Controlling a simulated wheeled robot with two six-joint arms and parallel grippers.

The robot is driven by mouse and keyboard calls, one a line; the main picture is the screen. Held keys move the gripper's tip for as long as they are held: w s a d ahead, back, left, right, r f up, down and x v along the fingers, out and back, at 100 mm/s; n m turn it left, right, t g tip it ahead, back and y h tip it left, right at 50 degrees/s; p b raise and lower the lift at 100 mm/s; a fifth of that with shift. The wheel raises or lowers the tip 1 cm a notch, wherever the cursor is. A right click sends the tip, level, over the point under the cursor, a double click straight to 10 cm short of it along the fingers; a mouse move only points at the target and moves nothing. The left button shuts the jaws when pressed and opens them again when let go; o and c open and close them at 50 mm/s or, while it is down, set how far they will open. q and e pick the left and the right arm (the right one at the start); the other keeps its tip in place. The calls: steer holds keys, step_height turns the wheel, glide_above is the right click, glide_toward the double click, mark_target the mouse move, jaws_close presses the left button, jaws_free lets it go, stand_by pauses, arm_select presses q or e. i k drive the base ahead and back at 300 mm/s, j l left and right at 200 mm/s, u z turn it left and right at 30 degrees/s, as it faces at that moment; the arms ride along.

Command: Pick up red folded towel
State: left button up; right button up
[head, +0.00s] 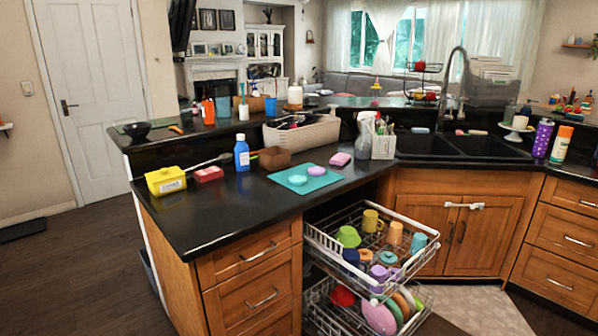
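A small, flat red item (208,174) lies on the black counter near its left end, just right of a yellow box. It is the closest match to the red folded towel, but it is too small to tell whether it is cloth. Neither of my grippers shows in the head view.
A teal mat (303,178) lies to the right. Bare counter (220,212) lies in front. The dishwasher racks (365,240) are pulled out below.

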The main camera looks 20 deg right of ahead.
mark_target(207, 174)
steer(key=z, duration=0.35)
steer(key=i+j+z, duration=0.2)
steer(key=z, duration=0.15)
steer(key=i+j+z, duration=0.15)
steer(key=j+z, duration=0.2)
steer(key=j, duration=0.15)
steer(key=i+j+z, duration=0.1)
steer(key=j+z, duration=0.65)
steer(key=i+j, duration=0.05)
